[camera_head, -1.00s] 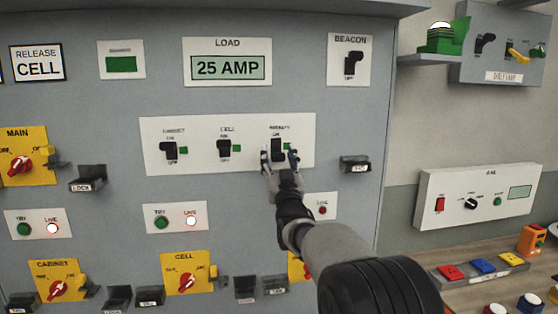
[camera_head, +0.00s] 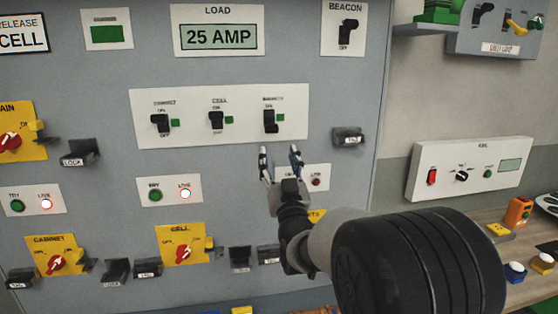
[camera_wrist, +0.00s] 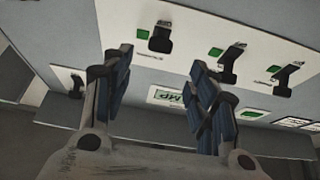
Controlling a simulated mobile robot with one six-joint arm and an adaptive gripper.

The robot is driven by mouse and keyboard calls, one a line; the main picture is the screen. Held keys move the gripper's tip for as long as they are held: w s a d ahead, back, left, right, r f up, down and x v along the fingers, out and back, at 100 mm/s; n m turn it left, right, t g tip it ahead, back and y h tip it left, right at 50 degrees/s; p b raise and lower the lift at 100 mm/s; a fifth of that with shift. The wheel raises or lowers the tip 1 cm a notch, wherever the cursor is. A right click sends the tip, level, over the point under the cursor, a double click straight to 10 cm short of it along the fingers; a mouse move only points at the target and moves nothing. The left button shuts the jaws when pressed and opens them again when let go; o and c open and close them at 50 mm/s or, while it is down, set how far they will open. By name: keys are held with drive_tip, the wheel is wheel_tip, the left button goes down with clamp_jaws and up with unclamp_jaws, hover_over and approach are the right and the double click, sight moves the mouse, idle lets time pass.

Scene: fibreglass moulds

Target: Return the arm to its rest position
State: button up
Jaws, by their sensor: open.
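My gripper (camera_head: 281,166) is open and empty in front of the grey cabinet, just below the white panel (camera_head: 246,137) with three black toggle switches. The rightmost switch (camera_head: 269,121) is above my fingers and apart from them. The middle switch (camera_head: 216,121) and left switch (camera_head: 160,123) are to its left. My arm reaches in from the lower right and covers part of the cabinet's lower right. In the wrist view my two blue-padded fingers (camera_wrist: 160,95) stand apart with nothing between them. The switch panel (camera_wrist: 200,30) shows beyond them, turned over.
Grey lock brackets (camera_head: 348,137) stick out from the cabinet face (camera_head: 110,165), several along its lower part. Yellow rotary switch plates (camera_head: 181,243) are lower left of my gripper. A wooden bench (camera_head: 480,235) with coloured buttons is at right, below a white box (camera_head: 470,165).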

drive_tip(key=s+d+f+m+g+h, duration=0.2)
drive_tip(key=s+d+f+g+h, duration=0.25)
drive_tip(key=s+d+g, duration=0.7)
drive_tip(key=s+d+f+g, duration=0.2)
drive_tip(key=s+f, duration=0.2)
drive_tip(key=s, duration=0.7)
drive_tip(key=s+d+f+g+h, duration=0.1)
drive_tip(key=s+f, duration=0.4)
drive_tip(key=s, duration=0.6)
drive_tip(key=s+d+f+m+g+h, duration=0.1)
drive_tip(key=s+d+f+g, duration=0.2)
drive_tip(key=s, duration=0.9)
drive_tip(key=shift+d+f, duration=0.9)
drive_tip(key=shift+d, duration=0.35)
drive_tip(key=shift+w, duration=0.1)
drive_tip(key=shift+c, duration=0.5)
